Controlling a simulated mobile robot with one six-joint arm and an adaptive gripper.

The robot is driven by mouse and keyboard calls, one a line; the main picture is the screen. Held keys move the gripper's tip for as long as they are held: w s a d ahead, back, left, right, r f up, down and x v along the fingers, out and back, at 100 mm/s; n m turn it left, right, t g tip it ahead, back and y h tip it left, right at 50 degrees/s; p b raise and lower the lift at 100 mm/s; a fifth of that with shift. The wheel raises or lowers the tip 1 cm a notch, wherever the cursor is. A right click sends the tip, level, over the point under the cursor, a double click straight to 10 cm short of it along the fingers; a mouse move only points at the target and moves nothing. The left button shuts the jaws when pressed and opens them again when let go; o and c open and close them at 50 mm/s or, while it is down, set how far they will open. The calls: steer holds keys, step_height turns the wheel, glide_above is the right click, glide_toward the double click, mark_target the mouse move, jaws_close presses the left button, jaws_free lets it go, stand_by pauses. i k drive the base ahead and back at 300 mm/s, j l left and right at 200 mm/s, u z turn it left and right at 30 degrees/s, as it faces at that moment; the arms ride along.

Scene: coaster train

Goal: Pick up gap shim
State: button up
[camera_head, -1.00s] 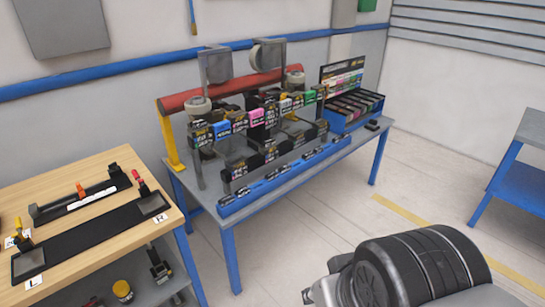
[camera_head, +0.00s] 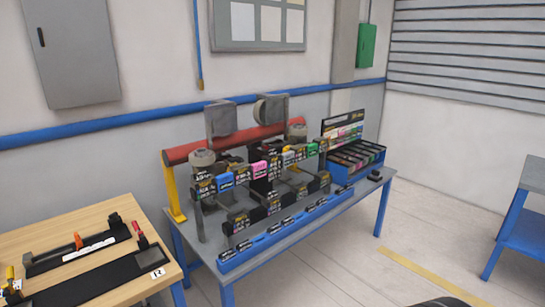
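I cannot pick out a gap shim for certain. A grey bench (camera_head: 305,225) with blue legs carries a rack with small coloured, labelled blocks (camera_head: 262,170) in rows. A blue strip tray (camera_head: 290,232) with several small dark labelled pieces runs along the bench's front edge. A blue compartment box (camera_head: 358,168) with dark labelled slots stands at the bench's right end. My gripper is not in view. Only a dark sliver shows at the bottom right edge, and I cannot tell what it is.
A red roller (camera_head: 180,153) on a yellow post lies behind the rack. A wooden table (camera_head: 105,212) with a black mat (camera_head: 95,278) is at the left. A small dark object (camera_head: 375,175) lies at the bench's right end. Another blue-legged table (camera_head: 530,215) is at the right. The floor between is clear.

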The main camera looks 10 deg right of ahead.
mark_target(203, 175)
steer(key=i+l+u, duration=0.15)
steer(key=i+u, duration=0.3)
steer(key=i+l+u, duration=0.7)
steer(key=i+u, duration=0.15)
steer(key=i+l, duration=0.35)
steer(key=l, duration=0.15)
steer(key=i+l, duration=0.35)
steer(key=l, duration=0.15)
steer(key=i+l, duration=0.4)
steer(key=l, duration=0.15)
steer(key=j+u, duration=0.05)
